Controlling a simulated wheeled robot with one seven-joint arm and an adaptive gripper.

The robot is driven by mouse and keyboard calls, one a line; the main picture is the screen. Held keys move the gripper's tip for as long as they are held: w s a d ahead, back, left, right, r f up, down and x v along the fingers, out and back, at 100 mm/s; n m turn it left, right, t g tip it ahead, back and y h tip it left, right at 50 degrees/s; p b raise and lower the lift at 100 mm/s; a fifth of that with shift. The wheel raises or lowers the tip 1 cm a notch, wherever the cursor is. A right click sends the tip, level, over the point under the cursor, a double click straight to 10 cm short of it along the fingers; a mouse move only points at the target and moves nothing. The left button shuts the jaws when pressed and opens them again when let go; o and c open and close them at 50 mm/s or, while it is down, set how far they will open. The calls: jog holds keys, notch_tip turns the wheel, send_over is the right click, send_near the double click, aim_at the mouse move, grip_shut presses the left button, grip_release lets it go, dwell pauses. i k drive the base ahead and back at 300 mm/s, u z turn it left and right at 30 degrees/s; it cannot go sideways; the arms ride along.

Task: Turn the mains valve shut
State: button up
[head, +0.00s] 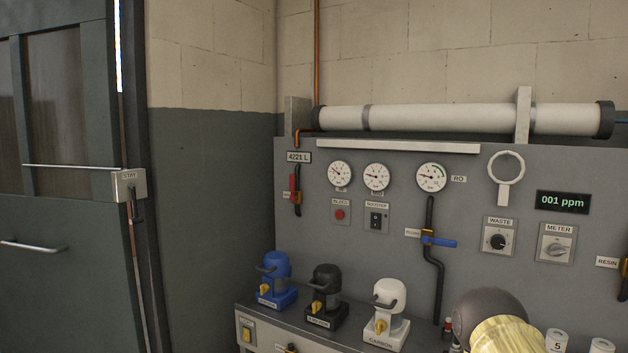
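A small valve with a red lever (293,184) sits on a short black pipe at the left of the grey panel, below the 4221 L display. Its lever stands upright, along the pipe. A small label beside it is too small to read, so I cannot confirm that this is the mains valve. Another valve with a blue lever (441,242) sits on a black pipe at mid panel, its lever lying across the pipe. My gripper is not in view.
Blue (276,265), black (325,281) and white (391,297) housings with yellow knobs stand on the ledge below the panel. A rounded grey and yellow object (495,325) fills the lower right. A dark green door (60,230) stands at left.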

aim_at(292, 198)
jog(key=z, duration=0.75)
jog(key=i, duration=0.75)
jog(key=u, duration=2.1)
